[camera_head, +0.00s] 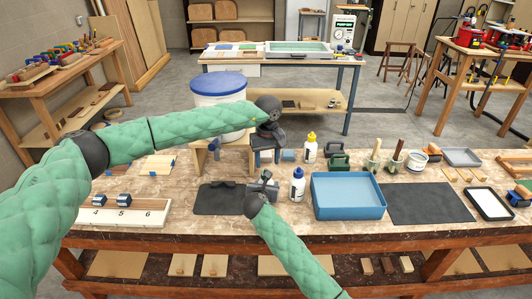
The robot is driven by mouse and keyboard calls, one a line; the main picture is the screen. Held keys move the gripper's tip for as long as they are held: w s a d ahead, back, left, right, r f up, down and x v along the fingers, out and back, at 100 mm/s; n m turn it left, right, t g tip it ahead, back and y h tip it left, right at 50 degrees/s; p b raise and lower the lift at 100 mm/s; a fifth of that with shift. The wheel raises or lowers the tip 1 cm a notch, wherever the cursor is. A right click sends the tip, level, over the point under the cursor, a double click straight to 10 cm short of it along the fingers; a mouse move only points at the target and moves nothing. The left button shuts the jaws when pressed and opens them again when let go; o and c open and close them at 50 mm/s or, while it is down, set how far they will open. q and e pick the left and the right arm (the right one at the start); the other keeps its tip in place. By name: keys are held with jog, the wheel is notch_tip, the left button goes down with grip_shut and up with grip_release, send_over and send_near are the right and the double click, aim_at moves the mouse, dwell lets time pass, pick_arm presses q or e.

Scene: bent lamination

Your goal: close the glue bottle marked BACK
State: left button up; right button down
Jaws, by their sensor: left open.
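Two white glue bottles stand upright on the bench. One has a yellow cap (310,149) and stands farther back; the other has a dark blue cap (297,185) and stands nearer the front. Their labels are too small to read, so I cannot tell which is marked BACK. My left gripper (266,157) is open and points down, left of the yellow-capped bottle and apart from it. My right gripper (266,179) is low over the bench, left of the blue-capped bottle; its fingers are too small to judge.
A blue tray (347,214) lies right of the bottles, with a dark mat (428,203) beyond it. Green clamp-like blocks (339,161) and brush pots (373,161) stand behind the tray. A white bucket with a blue lid (217,100) stands behind my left arm. Another dark mat (217,199) lies left.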

pick_arm(q)
jog(key=n, duration=0.7)
jog(key=shift+d+r, duration=0.1)
jog(key=shift+r, duration=0.15)
jog(key=n, duration=0.7)
jog(key=shift+r, duration=0.25)
jog(key=n, duration=0.6)
jog(key=shift+r, duration=0.15)
jog(key=n, duration=0.7)
jog(key=shift+r, duration=0.25)
jog(key=n, duration=0.4)
jog(key=shift+r, duration=0.1)
jog(key=n, duration=0.6)
jog(key=shift+r, duration=0.2)
jog(key=n, duration=0.4)
jog(key=shift+a+r, duration=0.1)
jog(key=shift+a, duration=0.15)
jog(key=n, duration=0.5)
jog(key=shift+a+r, duration=0.1)
jog(key=shift+r, duration=0.1)
jog(key=shift+f, duration=0.1)
